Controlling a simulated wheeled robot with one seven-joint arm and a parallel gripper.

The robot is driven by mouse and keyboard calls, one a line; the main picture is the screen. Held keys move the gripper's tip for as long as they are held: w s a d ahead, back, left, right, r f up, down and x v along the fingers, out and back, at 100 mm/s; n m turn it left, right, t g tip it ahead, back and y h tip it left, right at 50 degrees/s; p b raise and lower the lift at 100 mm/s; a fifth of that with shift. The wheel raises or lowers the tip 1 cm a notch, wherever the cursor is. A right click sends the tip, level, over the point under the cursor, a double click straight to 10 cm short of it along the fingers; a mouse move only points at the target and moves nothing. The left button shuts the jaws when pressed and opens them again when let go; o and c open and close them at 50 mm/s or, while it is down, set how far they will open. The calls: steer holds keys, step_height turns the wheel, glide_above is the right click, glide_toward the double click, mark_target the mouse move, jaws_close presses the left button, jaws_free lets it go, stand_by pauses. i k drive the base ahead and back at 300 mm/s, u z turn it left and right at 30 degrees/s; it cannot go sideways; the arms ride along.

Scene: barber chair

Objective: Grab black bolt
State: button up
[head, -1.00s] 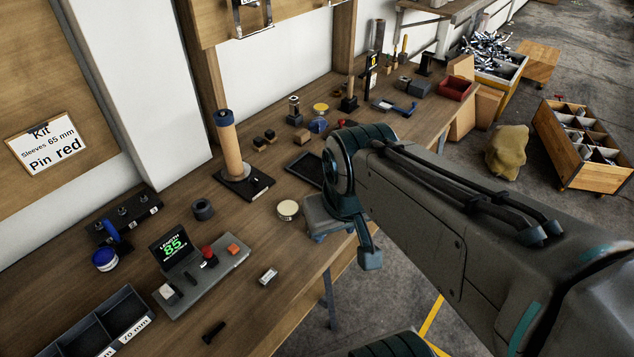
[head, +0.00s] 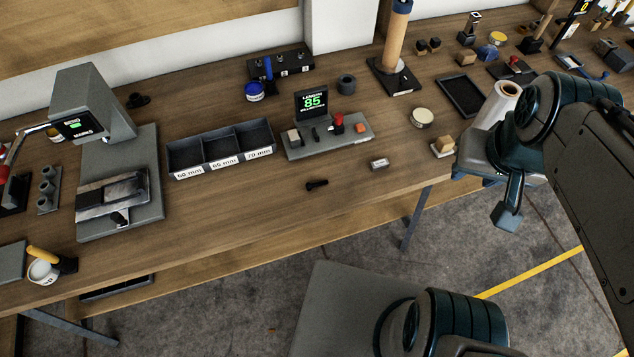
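The black bolt (head: 316,184) lies on its side on the bare wooden bench top, near the front edge and below the grey length gauge. Nothing touches it. My arm reaches in from the right, and its end with my gripper (head: 508,216) hangs past the bench's front edge, well to the right of the bolt. The fingers are seen edge-on, so their opening cannot be told. I see nothing held there.
A three-part bin (head: 221,147) and the length gauge (head: 330,133) reading 85 stand behind the bolt. A grey press (head: 120,190) stands at left. Bench top around the bolt is clear.

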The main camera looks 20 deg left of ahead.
mark_target(308, 185)
steer(key=k, duration=0.25)
steer(key=u, duration=0.8)
steer(key=i, duration=0.45)
steer(key=u, duration=2.05)
steer(key=k, duration=0.75)
steer(key=z, duration=1.15)
steer(key=i, duration=0.5)
steer(key=u, duration=0.05)
